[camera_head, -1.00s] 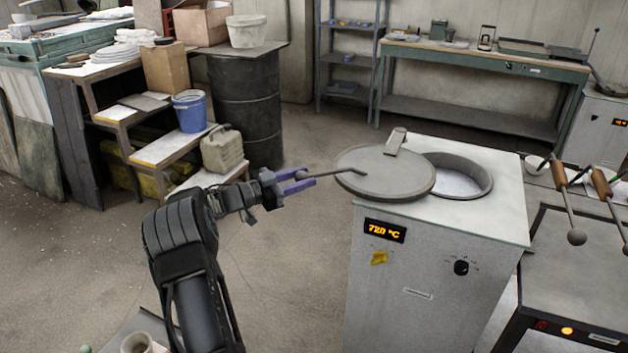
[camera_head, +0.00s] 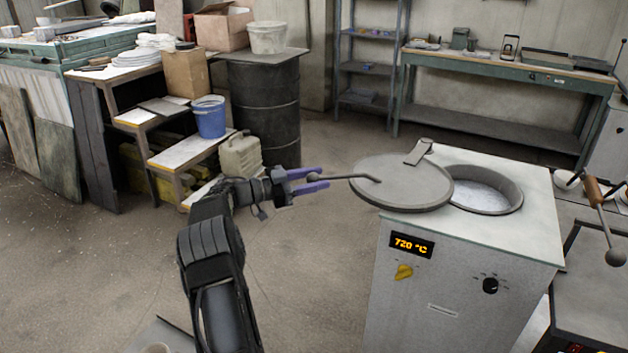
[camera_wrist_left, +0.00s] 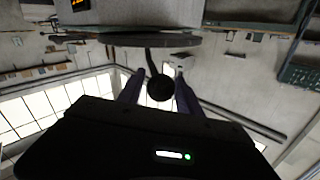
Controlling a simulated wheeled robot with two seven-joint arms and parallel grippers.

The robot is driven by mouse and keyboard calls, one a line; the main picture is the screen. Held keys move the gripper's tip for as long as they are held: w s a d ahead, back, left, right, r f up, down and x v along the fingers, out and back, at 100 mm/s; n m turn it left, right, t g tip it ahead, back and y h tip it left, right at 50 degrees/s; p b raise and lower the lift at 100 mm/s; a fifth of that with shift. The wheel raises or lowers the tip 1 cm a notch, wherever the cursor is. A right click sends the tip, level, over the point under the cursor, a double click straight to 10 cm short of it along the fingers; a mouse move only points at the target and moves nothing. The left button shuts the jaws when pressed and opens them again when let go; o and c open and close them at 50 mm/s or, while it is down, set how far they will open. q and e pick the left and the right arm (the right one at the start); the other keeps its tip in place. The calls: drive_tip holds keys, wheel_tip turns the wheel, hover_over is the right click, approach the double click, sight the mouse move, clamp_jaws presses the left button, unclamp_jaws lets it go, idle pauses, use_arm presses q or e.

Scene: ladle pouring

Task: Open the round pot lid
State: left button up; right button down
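The round grey lid (camera_head: 402,184) lies swung to the left on top of the furnace (camera_head: 440,290), overhanging its left edge. The pot opening (camera_head: 486,188) to its right is mostly uncovered, with a pale silvery surface inside. The lid's thin bent handle (camera_head: 345,178) points left and ends in a dark ball (camera_head: 313,177). My left gripper (camera_head: 318,180) is open, its purple fingers on either side of the ball. In the left wrist view the ball (camera_wrist_left: 160,88) sits between the spread fingers, with gaps beside it. My right gripper is not in view.
A hinge piece (camera_head: 418,151) stands behind the lid. A dark table (camera_head: 595,285) with a ladle (camera_head: 606,225) above it is at the right. Wooden steps (camera_head: 185,155) and a black drum (camera_head: 265,105) stand at back left.

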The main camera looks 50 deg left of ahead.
use_arm(q)
drive_tip(key=shift+o, duration=1.1)
drive_tip(key=shift+s, duration=0.1)
drive_tip(key=b+v, duration=0.1)
drive_tip(key=v, duration=0.6)
drive_tip(key=shift+s+a, duration=0.2)
drive_tip(key=shift+s, duration=0.15)
drive_tip(key=shift+c, duration=0.2)
